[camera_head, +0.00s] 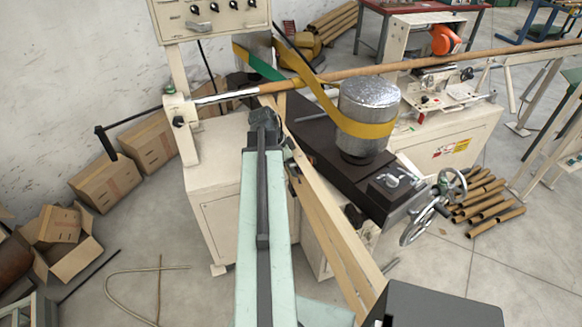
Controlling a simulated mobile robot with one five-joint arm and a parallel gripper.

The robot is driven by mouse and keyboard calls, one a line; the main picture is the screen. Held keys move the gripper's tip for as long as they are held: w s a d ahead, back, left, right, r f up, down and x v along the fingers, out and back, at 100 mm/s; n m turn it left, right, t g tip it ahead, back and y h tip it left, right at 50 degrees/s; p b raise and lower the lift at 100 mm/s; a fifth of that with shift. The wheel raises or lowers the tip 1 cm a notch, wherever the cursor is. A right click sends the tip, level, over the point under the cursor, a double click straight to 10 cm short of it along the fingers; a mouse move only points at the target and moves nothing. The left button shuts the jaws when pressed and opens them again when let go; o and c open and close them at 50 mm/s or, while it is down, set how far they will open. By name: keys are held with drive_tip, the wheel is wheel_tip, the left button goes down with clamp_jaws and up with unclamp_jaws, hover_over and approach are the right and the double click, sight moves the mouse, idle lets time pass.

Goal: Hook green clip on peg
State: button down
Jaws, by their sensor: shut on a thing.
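My gripper (265,117) is small and dark in the middle of the camera_head view, at the far end of my pale green arm. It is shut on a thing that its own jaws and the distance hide. No green clip can be singled out there. A green strap (258,63) lies behind and above my gripper, next to a yellow belt (365,127). The belt wraps a shiny metal drum (369,100) to the right of my gripper. I cannot tell which part is the peg.
A long brown tube (420,63) runs across above my gripper. A control panel (215,14) stands at upper left. Cardboard boxes (105,184) lie at left. A handwheel (424,218) stands at right, with loose tubes (480,205) beyond it.

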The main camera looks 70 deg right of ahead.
idle(0.3)
drive_tip(key=c, duration=0.8)
unclamp_jaws()
drive_tip(key=p+v, duration=0.7)
drive_tip(key=shift+r, duration=0.2)
drive_tip(key=shift+w+a+r, duration=0.1)
drive_tip(key=shift+w+r, duration=0.05)
drive_tip(key=shift+r, duration=0.15)
drive_tip(key=shift+f, duration=0.15)
